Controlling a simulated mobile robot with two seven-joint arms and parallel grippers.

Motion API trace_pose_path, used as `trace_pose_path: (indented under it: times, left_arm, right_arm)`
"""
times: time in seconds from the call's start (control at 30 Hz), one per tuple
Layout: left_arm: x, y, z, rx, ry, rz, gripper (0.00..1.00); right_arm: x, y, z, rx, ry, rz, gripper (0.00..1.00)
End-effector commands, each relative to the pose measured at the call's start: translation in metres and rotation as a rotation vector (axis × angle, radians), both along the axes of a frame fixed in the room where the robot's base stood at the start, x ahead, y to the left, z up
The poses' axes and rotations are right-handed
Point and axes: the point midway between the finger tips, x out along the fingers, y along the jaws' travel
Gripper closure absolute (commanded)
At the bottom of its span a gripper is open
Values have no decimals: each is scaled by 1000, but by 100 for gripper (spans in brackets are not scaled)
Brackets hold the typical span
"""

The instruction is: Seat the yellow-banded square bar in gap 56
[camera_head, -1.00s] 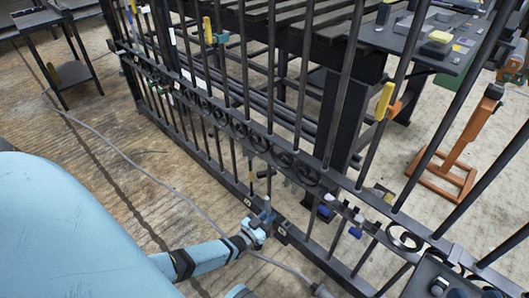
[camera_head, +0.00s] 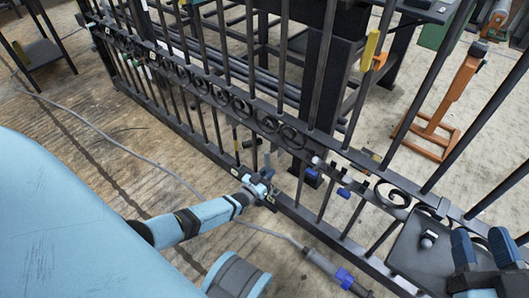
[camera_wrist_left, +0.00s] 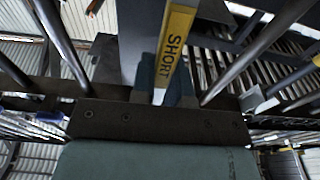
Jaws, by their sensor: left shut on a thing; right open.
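My left gripper (camera_head: 262,180) is shut on a bar beside the lower rail of the black gate (camera_head: 222,165). In the left wrist view, the bar (camera_wrist_left: 176,42) stands between the blue-grey fingers. It has a yellow band with the word SHORT, and gate bars rise on both sides of it. In the head view the held bar is small and its band is not clear. I cannot tell whether its end touches the rail. No number 56 is readable, so I cannot single out that gap. My right gripper (camera_head: 482,248) is open at the lower right.
A yellow block in an orange clamp (camera_head: 373,50) is on a gate upright. An orange stand (camera_head: 440,105) is behind the gate. A cable (camera_head: 150,163) crosses the wooden floor on my side.

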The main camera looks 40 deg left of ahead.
Motion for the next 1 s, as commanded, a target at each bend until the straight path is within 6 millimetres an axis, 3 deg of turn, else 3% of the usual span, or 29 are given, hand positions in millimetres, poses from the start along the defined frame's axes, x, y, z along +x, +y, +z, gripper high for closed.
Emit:
trace_pose_path:
  times: [0.5, 1.0]
  left_arm:
    - [32, -3, 0, -1, -3, 0, 100]
    - [36, -3, -1, -1, -2, -1, 100]
  right_arm:
    - [0, 0, -4, -1, 16, -1, 54]
    - [0, 0, -4, 3, 15, -2, 54]
